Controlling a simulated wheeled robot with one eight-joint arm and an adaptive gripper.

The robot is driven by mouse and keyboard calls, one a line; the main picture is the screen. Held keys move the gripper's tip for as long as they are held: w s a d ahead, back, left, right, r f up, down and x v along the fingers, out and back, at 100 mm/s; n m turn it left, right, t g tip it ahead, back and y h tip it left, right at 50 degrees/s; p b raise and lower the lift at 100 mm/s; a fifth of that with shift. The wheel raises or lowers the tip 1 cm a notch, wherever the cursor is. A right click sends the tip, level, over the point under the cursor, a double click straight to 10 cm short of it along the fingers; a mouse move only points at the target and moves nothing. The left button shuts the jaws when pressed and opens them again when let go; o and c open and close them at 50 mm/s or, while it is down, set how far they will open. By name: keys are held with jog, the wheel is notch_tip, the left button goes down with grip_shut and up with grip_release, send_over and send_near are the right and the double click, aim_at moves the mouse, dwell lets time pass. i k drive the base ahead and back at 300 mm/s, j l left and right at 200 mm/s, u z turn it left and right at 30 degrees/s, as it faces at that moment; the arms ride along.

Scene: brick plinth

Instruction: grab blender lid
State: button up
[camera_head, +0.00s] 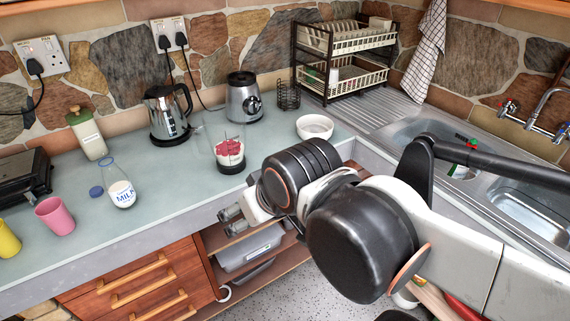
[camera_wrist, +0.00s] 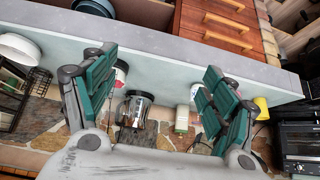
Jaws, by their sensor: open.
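I cannot make out a blender lid for certain in either view. The clear blender jar (camera_head: 229,156) stands on the counter with red and white contents, and its top looks uncovered. The silver blender base (camera_head: 244,101) stands behind it by the wall. A round white dish-like piece (camera_head: 315,128) sits right of the jar; it also shows at the left of the wrist view (camera_wrist: 20,49). My gripper (camera_head: 238,216) is open and empty near the counter's front edge, in front of the jar. Its spread fingers (camera_wrist: 155,62) frame the counter. My arm hides part of the counter edge.
A kettle (camera_head: 169,112), milk bottle (camera_head: 121,187) and pink cup (camera_head: 55,215) stand left of the jar. A wire holder (camera_head: 288,95) and dish rack (camera_head: 345,75) stand behind, with the sink (camera_head: 440,135) at right.

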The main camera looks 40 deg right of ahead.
aim_at(315, 129)
jog(key=l+z, duration=0.25)
jog(key=z, duration=0.15)
jog(key=l+z, duration=0.25)
jog(key=z, duration=0.15)
jog(key=i+l+z, duration=0.1)
jog(key=l+z, duration=0.15)
jog(key=z, duration=0.15)
